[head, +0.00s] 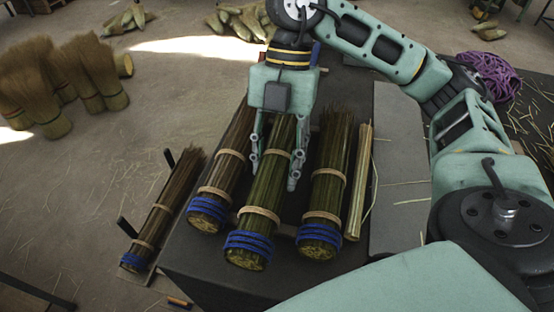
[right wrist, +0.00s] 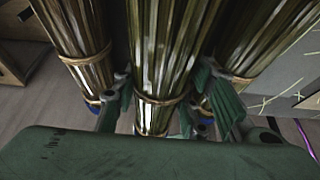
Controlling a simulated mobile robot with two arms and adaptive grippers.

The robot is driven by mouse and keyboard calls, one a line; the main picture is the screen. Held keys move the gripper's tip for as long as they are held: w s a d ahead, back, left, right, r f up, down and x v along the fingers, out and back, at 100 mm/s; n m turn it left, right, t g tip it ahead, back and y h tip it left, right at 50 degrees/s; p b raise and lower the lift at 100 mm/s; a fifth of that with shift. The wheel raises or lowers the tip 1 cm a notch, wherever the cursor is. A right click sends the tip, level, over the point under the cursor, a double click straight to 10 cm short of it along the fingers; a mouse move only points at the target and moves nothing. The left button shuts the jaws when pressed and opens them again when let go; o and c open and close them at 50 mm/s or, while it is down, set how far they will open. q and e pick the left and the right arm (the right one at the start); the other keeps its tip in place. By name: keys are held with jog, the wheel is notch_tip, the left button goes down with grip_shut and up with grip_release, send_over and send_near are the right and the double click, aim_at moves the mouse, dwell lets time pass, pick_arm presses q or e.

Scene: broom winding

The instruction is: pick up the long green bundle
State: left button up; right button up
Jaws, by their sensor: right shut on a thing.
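The long green bundle (head: 262,211) lies on the dark bench between two other bundles. It has tan ties and blue bands at its near end. My right gripper (head: 273,172) comes down over it from above, with one finger on each side, shut on its middle. In the right wrist view the green bundle (right wrist: 165,55) runs between the two fingers (right wrist: 157,112). The bundle appears to rest among its neighbours; I cannot tell whether it is clear of the bench. My left gripper does not show.
A browner bundle (head: 222,175) lies close on the left and another bundle (head: 327,190) close on the right. A thin pale bundle (head: 359,185) lies further right. A dark bundle (head: 165,205) sits lower left, beside the bench (head: 195,262). Brooms (head: 62,85) stand on the floor.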

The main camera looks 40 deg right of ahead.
jog(key=w+a+r+p, duration=0.1)
jog(key=a+r, duration=0.1)
jog(key=a, duration=0.1)
jog(key=w+a+r+p, duration=0.1)
jog(key=w+a+r, duration=0.1)
jog(key=a, duration=0.1)
jog(key=w+a+r+p, duration=0.1)
jog(key=a+r, duration=0.2)
jog(key=shift+w+a, duration=0.35)
jog(key=shift+w, duration=0.05)
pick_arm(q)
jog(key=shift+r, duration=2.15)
pick_arm(e)
jog(key=shift+w+a+r, duration=0.15)
jog(key=shift+a+r, duration=0.25)
